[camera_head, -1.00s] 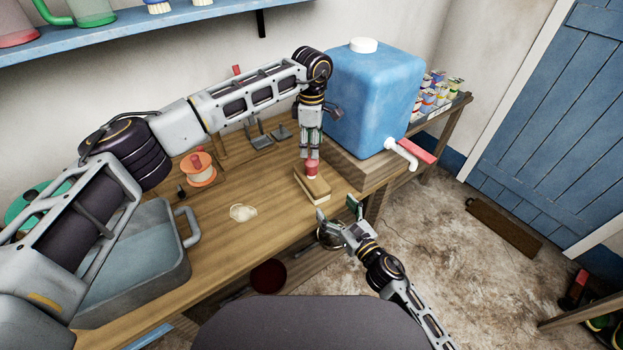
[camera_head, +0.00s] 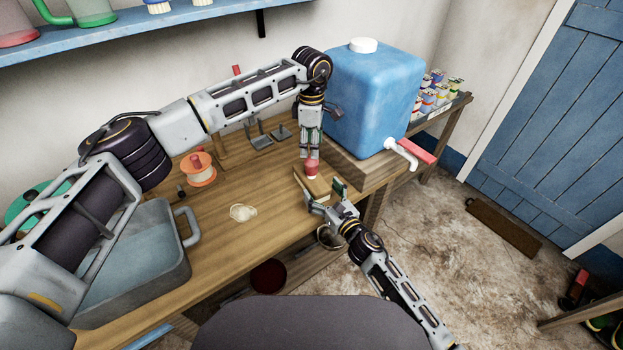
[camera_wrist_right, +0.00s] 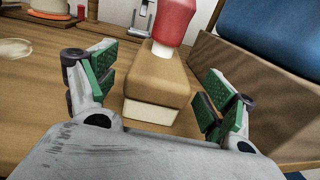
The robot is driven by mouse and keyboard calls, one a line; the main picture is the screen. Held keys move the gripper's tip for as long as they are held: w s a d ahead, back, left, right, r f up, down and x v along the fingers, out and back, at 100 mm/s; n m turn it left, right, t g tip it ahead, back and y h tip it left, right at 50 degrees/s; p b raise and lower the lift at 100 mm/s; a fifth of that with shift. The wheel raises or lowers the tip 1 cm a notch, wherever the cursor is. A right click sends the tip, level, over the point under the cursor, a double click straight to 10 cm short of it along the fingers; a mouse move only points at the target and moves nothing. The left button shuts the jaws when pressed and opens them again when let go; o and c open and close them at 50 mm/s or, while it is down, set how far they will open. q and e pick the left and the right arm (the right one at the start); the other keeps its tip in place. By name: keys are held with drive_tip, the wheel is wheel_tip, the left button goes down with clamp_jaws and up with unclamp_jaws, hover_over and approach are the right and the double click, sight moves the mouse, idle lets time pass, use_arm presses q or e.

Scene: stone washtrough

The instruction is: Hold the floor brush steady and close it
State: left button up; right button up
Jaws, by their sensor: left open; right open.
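The floor brush (camera_head: 316,186) stands on the wooden bench, bristles down. The right wrist view shows its wooden block (camera_wrist_right: 158,78), pale bristles (camera_wrist_right: 150,114) and red upper part (camera_wrist_right: 175,22). My left gripper (camera_head: 311,152) points down at the red part from above, with its jaws open; whether they touch it is unclear. My right gripper (camera_head: 323,195) is open at the brush's near end. In the right wrist view its green-padded fingers stand either side of the block, with gaps visible. The right gripper hides part of the block in the head view.
The blue water tank (camera_head: 373,97) stands on a wooden base (camera_head: 362,173) right of the brush, close to my right gripper. A grey basin (camera_head: 130,270), a pale soap-like piece (camera_head: 243,212) and an orange spool (camera_head: 198,170) are left. Bare bench lies between.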

sight(316, 182)
drive_tip(key=shift+x, duration=2)
